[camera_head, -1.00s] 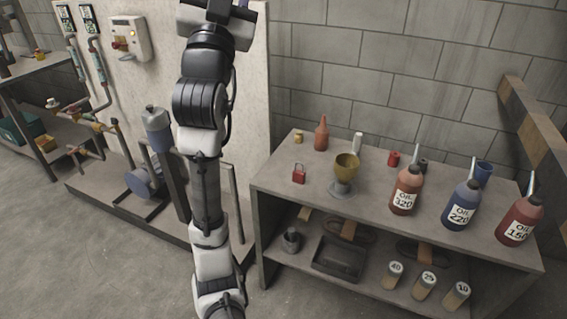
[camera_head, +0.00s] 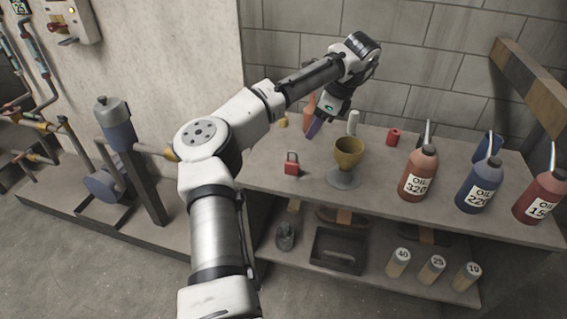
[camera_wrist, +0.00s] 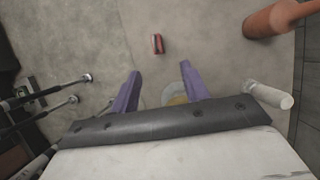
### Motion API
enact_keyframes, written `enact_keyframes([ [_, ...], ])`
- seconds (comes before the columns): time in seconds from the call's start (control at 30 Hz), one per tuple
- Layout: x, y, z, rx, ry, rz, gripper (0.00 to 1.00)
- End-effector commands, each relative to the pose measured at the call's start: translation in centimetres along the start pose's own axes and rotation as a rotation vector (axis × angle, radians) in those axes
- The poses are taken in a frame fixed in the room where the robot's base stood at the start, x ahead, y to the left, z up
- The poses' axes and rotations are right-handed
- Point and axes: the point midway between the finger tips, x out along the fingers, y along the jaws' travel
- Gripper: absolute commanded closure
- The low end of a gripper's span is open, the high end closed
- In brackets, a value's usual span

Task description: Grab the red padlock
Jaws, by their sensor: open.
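The red padlock (camera_head: 292,165) stands on the upper shelf near its left end. It shows in the wrist view (camera_wrist: 157,44) above and between the fingertips, apart from them. My gripper (camera_head: 313,128) is open and empty above the shelf, behind and to the right of the padlock. Its two purple fingers are spread in the wrist view (camera_wrist: 158,72).
A gold goblet-like cup (camera_head: 348,152) stands right of the padlock. An orange bottle (camera_head: 308,108), partly hidden by my arm, and a white bottle (camera_head: 352,122) stand behind. Several oil bottles (camera_head: 418,175) fill the right side. The shelf (camera_head: 262,178) around the padlock is clear.

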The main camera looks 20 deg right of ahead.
Motion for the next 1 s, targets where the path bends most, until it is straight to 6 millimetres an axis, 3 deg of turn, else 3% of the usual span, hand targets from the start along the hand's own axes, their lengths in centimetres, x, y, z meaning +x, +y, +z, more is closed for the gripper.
enact_keyframes([
  [0.3,6.0,0.1,0.1,-0.002,0.001,0.001,0.55],
  [1.0,13.1,0.7,0.7,-0.001,0.002,-0.003,0.55],
])
